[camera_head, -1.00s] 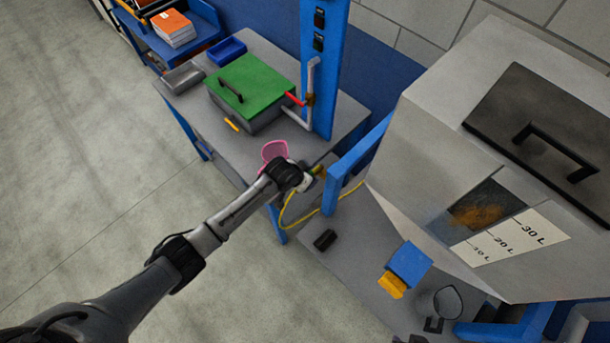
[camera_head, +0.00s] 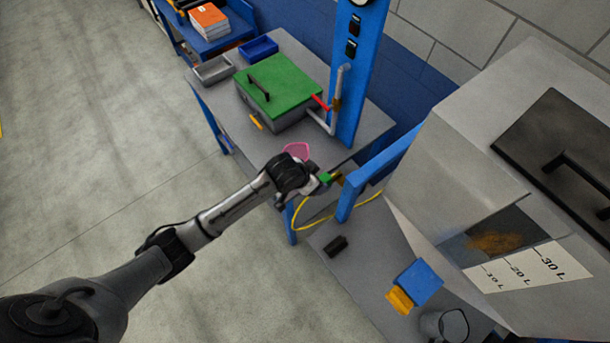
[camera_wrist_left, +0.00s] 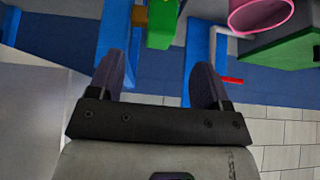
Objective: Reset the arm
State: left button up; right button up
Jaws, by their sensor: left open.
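My left arm (camera_head: 213,222) reaches from the lower left toward the gap between the back table and the front bench. Its gripper (camera_wrist_left: 158,70) is open in the left wrist view, with two dark fingers apart and nothing between them. In the head view the wrist mostly hides the fingers. A green block (camera_wrist_left: 163,25) with a brown piece (camera_wrist_left: 139,16) shows beyond the fingertips; the green part (camera_head: 325,177) also shows just past the wrist in the head view. My right gripper is not in view.
A green-lidded box (camera_head: 283,86) stands on the back table (camera_head: 360,118). A blue post (camera_head: 357,75) and a large grey hopper (camera_head: 475,125) stand right. A yellow hose (camera_head: 315,218) hangs below. Floor at left is clear.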

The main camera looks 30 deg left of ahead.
pick_arm(q)
jog(key=s+a+r+t+y+p, duration=0.15)
jog(key=s+r, duration=0.25)
jog(key=r, duration=0.4)
jog(key=s+a+r+t+y, duration=0.1)
jog(key=s+a+r, duration=0.15)
jog(key=r, duration=0.45)
jog(key=s+f+n+g+p, duration=0.1)
jog(key=s+f+g+p, duration=0.1)
jog(key=s, duration=1)
jog(key=s+f+n+g+p, duration=0.1)
jog(key=s+f+g+p, duration=0.2)
jog(key=s, duration=0.9)
jog(key=shift+s+d+f+n+p, duration=0.3)
jog(key=shift+d+f+n+p, duration=0.1)
jog(key=shift+f, duration=0.35)
jog(key=shift+w+a, duration=0.1)
